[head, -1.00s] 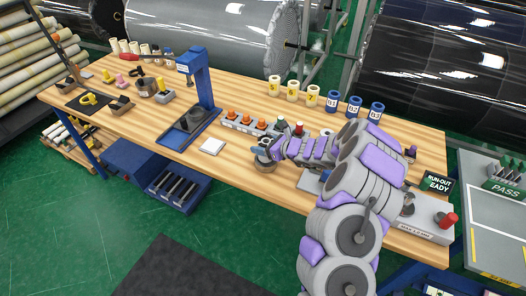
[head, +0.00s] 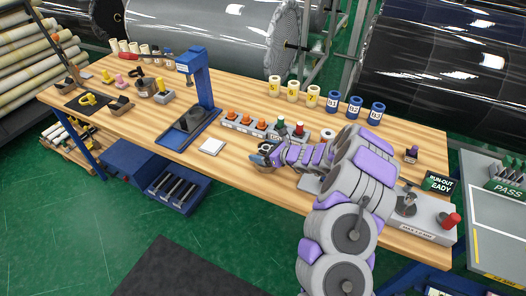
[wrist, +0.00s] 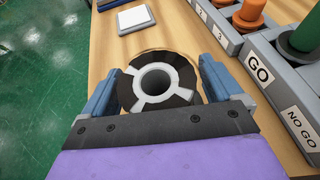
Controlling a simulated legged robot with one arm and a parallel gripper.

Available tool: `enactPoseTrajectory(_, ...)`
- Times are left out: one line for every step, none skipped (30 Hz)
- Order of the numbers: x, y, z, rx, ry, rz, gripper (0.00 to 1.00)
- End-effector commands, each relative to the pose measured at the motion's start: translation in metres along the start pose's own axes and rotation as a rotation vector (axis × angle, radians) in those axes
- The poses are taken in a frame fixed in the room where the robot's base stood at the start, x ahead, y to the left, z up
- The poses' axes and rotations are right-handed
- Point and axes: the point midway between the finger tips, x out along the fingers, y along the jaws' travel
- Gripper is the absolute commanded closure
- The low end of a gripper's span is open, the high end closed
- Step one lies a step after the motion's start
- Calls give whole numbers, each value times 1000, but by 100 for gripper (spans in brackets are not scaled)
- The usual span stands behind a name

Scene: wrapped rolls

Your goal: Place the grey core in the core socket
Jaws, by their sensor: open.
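In the wrist view, a round dark piece (wrist: 184,75) with pale grey segments stands between my fingers. A light grey ring-shaped end (wrist: 154,81) with a dark hole is at its middle. I cannot tell whether this is the grey core seated in the core socket or one single part. My gripper (wrist: 157,68) is open, with one blue-grey finger on each side of the round piece.
A white square pad (head: 212,146) lies to the left, beside a blue press frame (head: 203,85). Cream and blue numbered cylinders (head: 332,101) stand at the back of the wooden table (head: 255,107).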

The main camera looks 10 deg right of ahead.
Motion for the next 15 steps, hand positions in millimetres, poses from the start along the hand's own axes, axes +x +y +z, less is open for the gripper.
enactPoseTrajectory(0,0,0,0,0,0,7)
enactPoseTrajectory(0,0,0,0,0,0,7)
enactPoseTrajectory(-1,0,1,0,0,0,7)
enactPoseTrajectory(-2,0,1,0,0,-1,7)
enactPoseTrajectory(-3,0,2,1,0,-1,7)
enactPoseTrajectory(-7,0,2,1,-1,-1,7)
enactPoseTrajectory(-10,0,2,1,-1,-1,7)
enactPoseTrajectory(-14,-1,2,1,-1,-2,7)
enactPoseTrajectory(-21,-1,3,2,-3,-3,7)
enactPoseTrajectory(-27,-2,4,1,-3,-4,7)
enactPoseTrajectory(-33,-2,4,1,-4,-5,7)
enactPoseTrajectory(-41,-2,4,1,-4,-5,7)
enactPoseTrajectory(-48,-2,4,2,-4,-5,7)
enactPoseTrajectory(-54,-2,4,2,-3,-4,7)
enactPoseTrajectory(-62,-1,4,4,-3,-3,7)
